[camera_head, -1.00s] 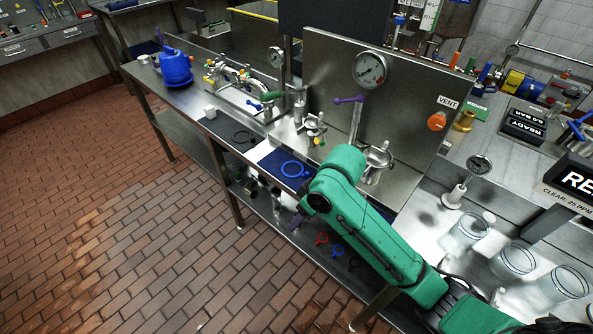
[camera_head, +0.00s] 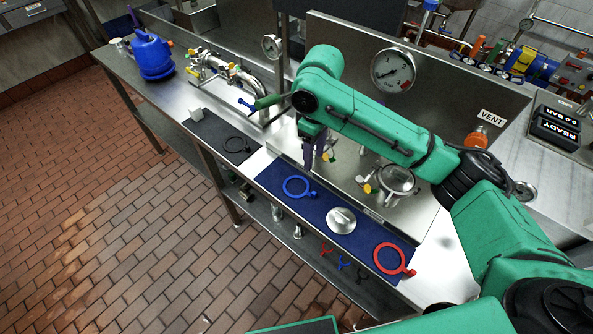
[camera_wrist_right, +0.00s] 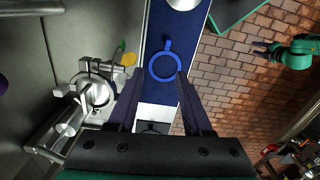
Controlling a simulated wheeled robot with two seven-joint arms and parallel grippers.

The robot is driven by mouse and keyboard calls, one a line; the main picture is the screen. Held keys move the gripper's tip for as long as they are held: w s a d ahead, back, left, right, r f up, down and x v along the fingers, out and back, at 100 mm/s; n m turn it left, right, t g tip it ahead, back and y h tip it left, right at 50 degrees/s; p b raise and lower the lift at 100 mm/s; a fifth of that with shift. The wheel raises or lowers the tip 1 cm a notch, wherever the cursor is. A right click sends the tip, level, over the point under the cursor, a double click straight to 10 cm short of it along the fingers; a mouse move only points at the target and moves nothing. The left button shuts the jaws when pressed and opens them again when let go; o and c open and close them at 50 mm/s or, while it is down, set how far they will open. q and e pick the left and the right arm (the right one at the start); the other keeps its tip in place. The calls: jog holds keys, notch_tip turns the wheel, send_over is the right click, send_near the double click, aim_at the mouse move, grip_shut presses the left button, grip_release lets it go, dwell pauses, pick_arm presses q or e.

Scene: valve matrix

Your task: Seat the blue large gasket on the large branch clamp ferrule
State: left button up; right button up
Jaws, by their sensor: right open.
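The blue gasket (camera_head: 285,188), a ring with a tab, lies flat on a dark blue mat (camera_head: 347,241). It also shows in the right wrist view (camera_wrist_right: 165,47). My right gripper (camera_head: 314,158) is open and empty, pointing down above the bench near the gasket. In the right wrist view its two dark fingers (camera_wrist_right: 161,78) straddle the gasket from above, apart from it. A round steel clamp fitting (camera_head: 399,179) stands behind the mat; a round open fitting (camera_wrist_right: 98,94) shows left of the fingers in the wrist view. I cannot tell which is the large branch ferrule.
A steel disc-like part (camera_head: 341,220) and a red gasket (camera_head: 376,256) lie on the same mat. A black gasket (camera_head: 237,144) lies on another mat. A steel panel with a gauge (camera_head: 392,70) rises behind. The bench's front edge drops to the floor.

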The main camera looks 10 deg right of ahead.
aim_at(315, 193)
jog(key=s+f+p, duration=0.1)
jog(key=s+f, duration=0.2)
jog(key=shift+f, duration=0.1)
jog(key=f, duration=0.3)
jog(key=shift+s, duration=0.3)
jog(key=f, duration=0.2)
jog(key=f+p, duration=0.1)
jog(key=f, duration=0.1)
jog(key=w+f+p, duration=0.1)
jog(key=shift+d+f, duration=0.2)
jog(key=shift+f, duration=0.2)
jog(key=shift+s+f, duration=0.15)
jog(key=shift+c, duration=0.9)
pick_arm(q)
jog(key=s+r, duration=0.3)
jog(key=s, duration=0.2)
pick_arm(e)
grip_shut()
